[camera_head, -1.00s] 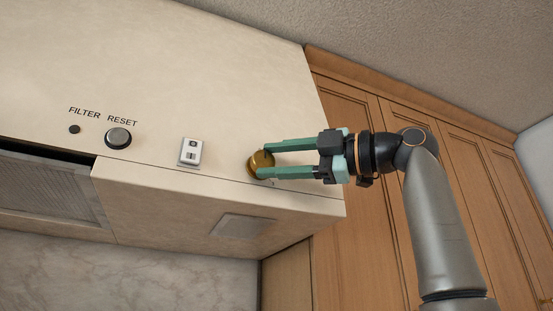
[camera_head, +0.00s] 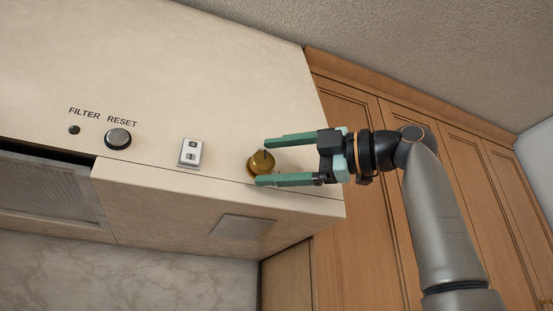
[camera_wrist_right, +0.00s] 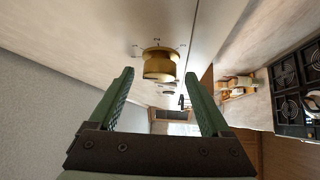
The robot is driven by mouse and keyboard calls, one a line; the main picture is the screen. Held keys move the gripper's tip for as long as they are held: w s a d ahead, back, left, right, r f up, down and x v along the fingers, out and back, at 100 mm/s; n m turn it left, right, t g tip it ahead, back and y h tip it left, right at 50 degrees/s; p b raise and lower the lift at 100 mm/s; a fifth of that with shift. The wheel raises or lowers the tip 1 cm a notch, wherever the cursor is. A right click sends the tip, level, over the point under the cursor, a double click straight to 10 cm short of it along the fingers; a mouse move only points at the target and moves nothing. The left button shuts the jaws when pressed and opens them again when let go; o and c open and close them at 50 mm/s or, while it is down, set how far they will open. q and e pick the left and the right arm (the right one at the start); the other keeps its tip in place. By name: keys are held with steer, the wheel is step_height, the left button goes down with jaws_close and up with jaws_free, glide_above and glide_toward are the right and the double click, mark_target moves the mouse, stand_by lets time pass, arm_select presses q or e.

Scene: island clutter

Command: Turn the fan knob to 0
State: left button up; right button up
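The fan knob (camera_head: 260,163) is a round brass-coloured knob on the front face of the cream range hood (camera_head: 190,65), near its right end. A dark pointer line shows on its upper part. It also shows in the right wrist view (camera_wrist_right: 159,65), ahead of the fingers, with small marks around it too small to read. My right gripper (camera_head: 268,162) is open, its green fingers spread wider than the knob. In the right wrist view the gap between the fingertips (camera_wrist_right: 160,88) is empty. My left gripper is not in view.
A small white switch (camera_head: 191,152) sits left of the knob. A round reset button (camera_head: 118,138) and a dark filter light (camera_head: 74,130) are farther left. Wooden cabinets (camera_head: 350,230) stand behind my right arm. A stove (camera_wrist_right: 298,90) shows in the right wrist view.

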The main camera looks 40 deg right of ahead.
steer(key=b+v, duration=0.1)
steer(key=v, duration=1.1)
steer(key=shift+s, duration=0.25)
steer(key=shift+d+f, duration=0.15)
